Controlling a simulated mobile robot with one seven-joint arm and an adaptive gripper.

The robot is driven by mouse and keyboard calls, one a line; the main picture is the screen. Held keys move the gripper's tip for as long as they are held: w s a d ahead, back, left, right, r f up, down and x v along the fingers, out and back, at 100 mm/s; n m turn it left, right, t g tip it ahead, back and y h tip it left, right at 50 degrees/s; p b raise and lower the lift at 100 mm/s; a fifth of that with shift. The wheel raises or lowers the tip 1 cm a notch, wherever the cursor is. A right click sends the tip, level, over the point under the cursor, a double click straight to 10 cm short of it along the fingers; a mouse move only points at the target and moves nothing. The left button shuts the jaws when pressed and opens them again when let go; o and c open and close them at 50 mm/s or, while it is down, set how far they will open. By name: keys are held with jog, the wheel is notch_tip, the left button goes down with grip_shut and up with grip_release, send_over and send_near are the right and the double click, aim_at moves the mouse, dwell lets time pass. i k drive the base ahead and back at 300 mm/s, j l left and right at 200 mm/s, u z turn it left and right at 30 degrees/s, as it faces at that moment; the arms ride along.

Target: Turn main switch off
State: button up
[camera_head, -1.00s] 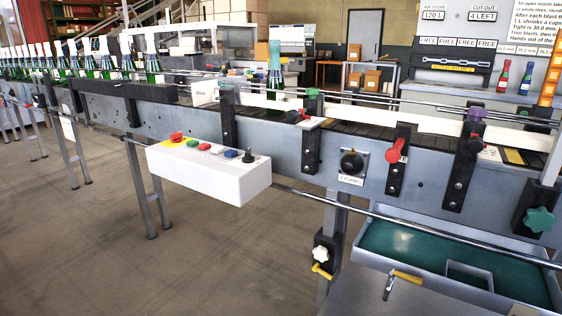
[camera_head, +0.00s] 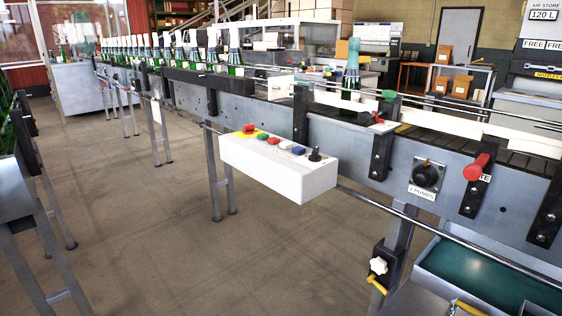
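A white control box (camera_head: 262,174) is mounted on the front of the conveyor. On its top are a red mushroom button on a yellow plate (camera_head: 249,130), a green button (camera_head: 262,136), a red button (camera_head: 274,140), a blue button (camera_head: 298,150) and a black selector knob (camera_head: 315,155). A black round knob (camera_head: 425,176) sits on the conveyor side above a label that seems to read "2 PUMPS". No label that I can read marks the main switch, so I cannot tell which control it is. My gripper is not in view.
The conveyor (camera_head: 345,150) runs from back left to front right and carries several green bottles. Other machinery (camera_head: 15,200) edges the left. The floor (camera_head: 190,255) between is clear.

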aim_at(248, 129)
jog(key=z, duration=0.4)
jog(key=i+j+z, duration=0.1)
jog(key=j+z, duration=0.15)
jog(key=i+j+z, duration=0.1)
jog(key=j+z, duration=0.45)
jog(key=j, duration=0.2)
jog(key=i+j+z, duration=0.15)
jog(key=j, duration=0.45)
jog(key=j+z, duration=0.15)
jog(key=j, duration=0.5)
